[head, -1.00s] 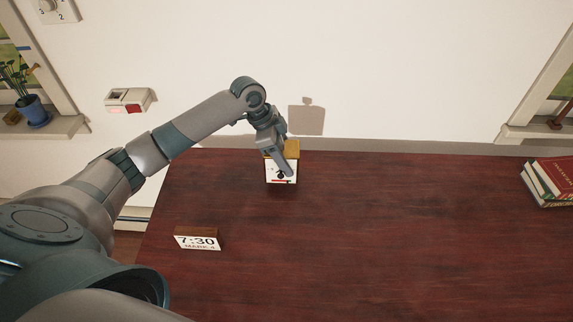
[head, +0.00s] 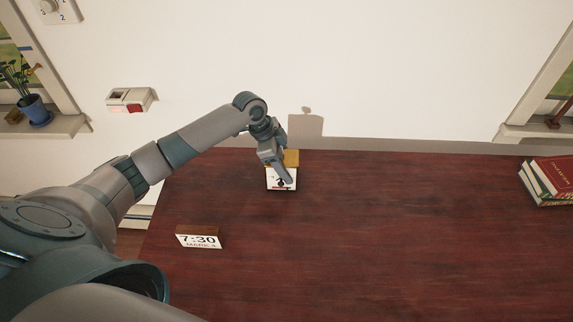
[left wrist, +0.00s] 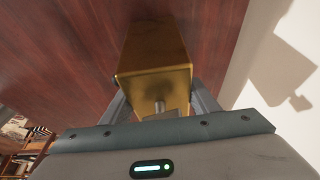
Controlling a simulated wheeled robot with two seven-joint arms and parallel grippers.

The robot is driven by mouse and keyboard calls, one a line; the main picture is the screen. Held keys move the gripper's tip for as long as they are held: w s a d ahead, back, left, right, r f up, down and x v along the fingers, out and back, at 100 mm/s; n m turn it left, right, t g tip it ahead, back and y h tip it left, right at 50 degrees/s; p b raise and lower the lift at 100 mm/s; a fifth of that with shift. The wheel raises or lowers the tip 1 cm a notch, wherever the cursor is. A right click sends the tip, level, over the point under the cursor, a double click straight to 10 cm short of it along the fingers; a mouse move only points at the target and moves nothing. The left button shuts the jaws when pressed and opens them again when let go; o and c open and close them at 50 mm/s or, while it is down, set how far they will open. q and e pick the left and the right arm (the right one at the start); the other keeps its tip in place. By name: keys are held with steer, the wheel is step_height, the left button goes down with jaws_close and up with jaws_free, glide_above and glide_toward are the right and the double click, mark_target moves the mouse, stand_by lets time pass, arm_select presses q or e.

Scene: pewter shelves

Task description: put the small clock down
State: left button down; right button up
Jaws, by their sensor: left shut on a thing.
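The small clock (head: 291,158) is a box with a golden-brown top and a white face, near the back edge of the dark red table. My left gripper (head: 284,180) is shut on it, with its fingers partly covering the face. In the left wrist view the clock's gold body (left wrist: 155,52) sits between the two fingers (left wrist: 162,100), over the tabletop. I cannot tell whether its base touches the table. My right gripper is not in view.
The wooden table (head: 380,240) is clear in the middle and front. Books (head: 551,180) are stacked at the right edge. The white wall (head: 400,70) rises close behind the clock.

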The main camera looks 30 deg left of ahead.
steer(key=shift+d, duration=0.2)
arm_select(q)
steer(key=c, duration=0.7)
jaws_free()
steer(key=shift+f, duration=0.1)
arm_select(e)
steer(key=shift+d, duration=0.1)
arm_select(q)
steer(key=b+v, duration=0.2)
steer(key=v, duration=0.9)
steer(key=shift+a+r, duration=0.1)
steer(key=shift+r, duration=0.1)
steer(key=shift+s+a+r, duration=0.1)
steer(key=shift+r, duration=0.3)
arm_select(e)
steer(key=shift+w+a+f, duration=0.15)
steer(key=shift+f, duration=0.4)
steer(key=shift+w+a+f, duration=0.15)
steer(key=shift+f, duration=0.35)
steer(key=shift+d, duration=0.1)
